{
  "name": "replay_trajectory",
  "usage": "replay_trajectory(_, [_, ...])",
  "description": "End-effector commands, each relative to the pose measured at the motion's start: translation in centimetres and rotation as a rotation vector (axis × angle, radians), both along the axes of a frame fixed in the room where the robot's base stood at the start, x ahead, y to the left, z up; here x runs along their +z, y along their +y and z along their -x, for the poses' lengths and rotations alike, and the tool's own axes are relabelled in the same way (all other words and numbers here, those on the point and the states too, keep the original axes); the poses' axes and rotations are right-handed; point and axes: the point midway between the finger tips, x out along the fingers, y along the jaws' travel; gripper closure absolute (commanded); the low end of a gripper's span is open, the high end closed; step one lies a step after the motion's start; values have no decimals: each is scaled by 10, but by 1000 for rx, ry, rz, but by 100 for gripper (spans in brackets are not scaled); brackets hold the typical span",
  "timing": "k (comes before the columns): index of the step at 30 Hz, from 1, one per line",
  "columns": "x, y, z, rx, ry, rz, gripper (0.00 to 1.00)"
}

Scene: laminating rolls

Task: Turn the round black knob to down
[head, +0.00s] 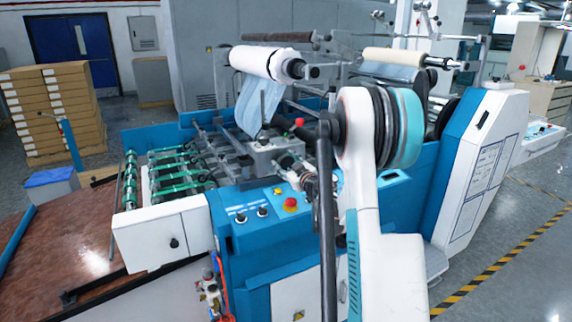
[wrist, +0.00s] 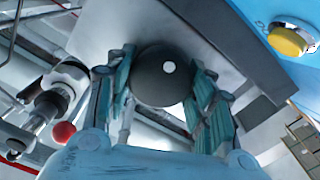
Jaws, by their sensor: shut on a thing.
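The round black knob (wrist: 156,88) shows in the wrist view as a dark ball-like shape with a white dot on its face. My gripper (wrist: 162,72) is shut on it, with one teal ribbed finger on its left side and one on its right. A grey surface lies behind the knob. In the head view my white arm with its large black and teal joint stands in front of the machine. I cannot make out the gripper or the held knob there.
A blue and white laminating machine (head: 270,245) fills the middle of the head view. Its panel has small black knobs (head: 262,212) and a red emergency button (head: 290,203). A red ball (wrist: 63,132) and a yellow button (wrist: 288,41) flank the gripper in the wrist view.

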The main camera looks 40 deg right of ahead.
Motion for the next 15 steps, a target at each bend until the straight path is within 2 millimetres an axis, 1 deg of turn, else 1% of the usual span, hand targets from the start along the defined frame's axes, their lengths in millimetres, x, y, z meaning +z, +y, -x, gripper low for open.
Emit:
replay_trajectory(5, [1,-1,-1,-1,-1,-1,75])
replay_trajectory(6, [1,-1,-1,-1,-1,-1,49])
replay_trajectory(9, [1,-1,-1,-1,-1,-1,29])
replay_trajectory(15, [1,0,-1,-1,0,0,29])
